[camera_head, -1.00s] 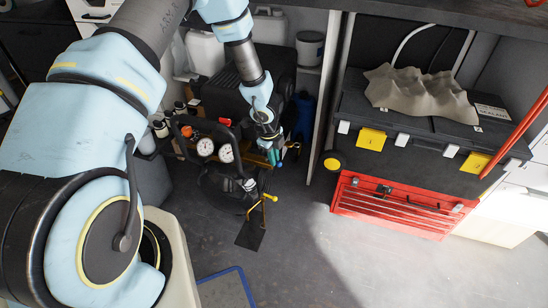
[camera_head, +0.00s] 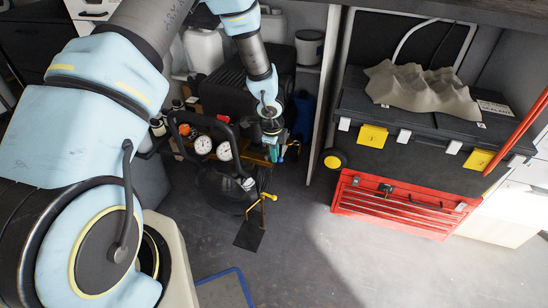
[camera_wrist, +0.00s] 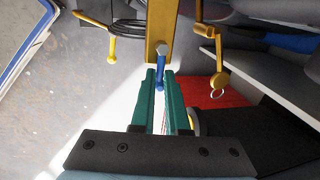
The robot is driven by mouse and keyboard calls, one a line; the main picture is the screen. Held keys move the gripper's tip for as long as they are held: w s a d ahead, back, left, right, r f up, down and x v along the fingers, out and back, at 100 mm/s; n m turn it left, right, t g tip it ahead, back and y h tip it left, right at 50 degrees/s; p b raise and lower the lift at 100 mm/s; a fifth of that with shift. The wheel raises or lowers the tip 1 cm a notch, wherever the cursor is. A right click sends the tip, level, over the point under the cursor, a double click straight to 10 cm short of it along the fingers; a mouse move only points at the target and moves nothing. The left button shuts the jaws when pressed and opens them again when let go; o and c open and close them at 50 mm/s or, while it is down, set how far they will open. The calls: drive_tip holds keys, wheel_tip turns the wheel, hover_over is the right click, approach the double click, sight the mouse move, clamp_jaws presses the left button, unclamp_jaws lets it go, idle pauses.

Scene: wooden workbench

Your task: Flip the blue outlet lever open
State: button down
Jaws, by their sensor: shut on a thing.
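The blue outlet lever (camera_wrist: 160,74) shows in the wrist view, hanging below a metal fitting at the end of a yellow-brass bar (camera_wrist: 160,28). My gripper (camera_wrist: 160,78) has its green fingers on either side of the lever and is shut on it. The fingertips hide part of the lever. In the head view my gripper (camera_head: 273,156) is at the right end of the compressor's brass bar, right of the two round gauges (camera_head: 213,148). The lever is too small to make out there.
A black compressor (camera_head: 222,188) stands on the floor under the bench. A yellow-handled valve (camera_head: 271,197) is low in front of it. A red toolbox (camera_head: 400,207) is to the right. A vertical panel (camera_head: 325,95) stands close right of my arm.

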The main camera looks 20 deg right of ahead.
drive_tip(key=c, duration=0.9)
unclamp_jaws()
drive_tip(key=r, duration=0.3)
drive_tip(key=s+a+r+p, duration=0.1)
drive_tip(key=r, duration=0.3)
drive_tip(key=r+p, duration=0.1)
drive_tip(key=r, duration=0.2)
drive_tip(key=shift+s+a+r, duration=0.25)
drive_tip(key=shift+r, duration=0.05)
